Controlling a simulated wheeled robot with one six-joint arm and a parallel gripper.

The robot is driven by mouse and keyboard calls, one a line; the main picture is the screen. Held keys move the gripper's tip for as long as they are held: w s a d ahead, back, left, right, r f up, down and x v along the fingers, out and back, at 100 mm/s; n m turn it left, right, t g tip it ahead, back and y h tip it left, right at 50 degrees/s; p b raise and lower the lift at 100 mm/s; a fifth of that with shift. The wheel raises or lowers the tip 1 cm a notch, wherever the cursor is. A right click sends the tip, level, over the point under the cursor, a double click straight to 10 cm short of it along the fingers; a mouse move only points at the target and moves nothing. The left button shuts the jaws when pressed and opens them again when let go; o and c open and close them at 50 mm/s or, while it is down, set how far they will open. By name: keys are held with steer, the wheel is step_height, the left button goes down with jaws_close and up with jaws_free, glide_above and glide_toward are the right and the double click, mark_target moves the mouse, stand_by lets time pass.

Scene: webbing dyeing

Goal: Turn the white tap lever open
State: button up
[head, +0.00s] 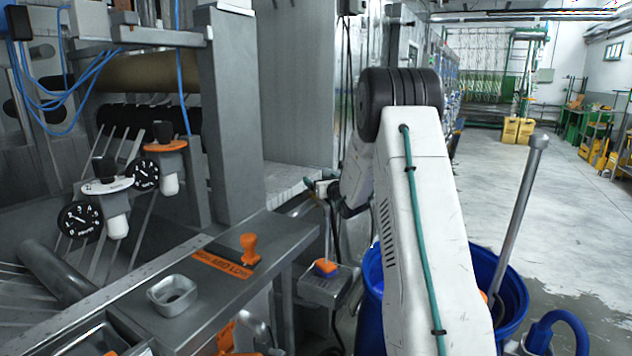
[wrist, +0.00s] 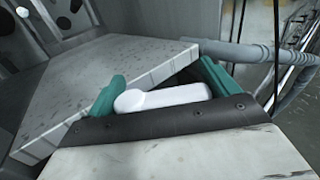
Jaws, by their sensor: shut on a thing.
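The white tap lever (wrist: 163,97) shows in the wrist view as a smooth, rounded white bar lying between my two teal fingers. My gripper (wrist: 162,82) is shut on it, the left finger beside its rounded left end and the right finger past its right end. In the head view my gripper (head: 318,186) is small, beside the light ledge behind the bench and partly hidden by my own arm. The tap's body and spout are hidden.
A pale slab (wrist: 100,85) lies right beside my fingers, and a grey pipe (wrist: 245,52) runs behind them. The head view shows a steel bench with an orange knob (head: 249,248), two gauges at left, a blue barrel (head: 510,290) and open floor at right.

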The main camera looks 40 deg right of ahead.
steer(key=shift+s+d+r, duration=0.1)
steer(key=shift+d+r, duration=0.05)
steer(key=shift+d, duration=0.15)
steer(key=o, duration=1)
steer(key=shift+o, duration=0.9)
steer(key=shift+s+d, duration=0.1)
steer(key=shift+d, duration=0.05)
steer(key=shift+s+a, duration=0.15)
steer(key=shift+a, duration=0.1)
steer(key=v, duration=0.7)
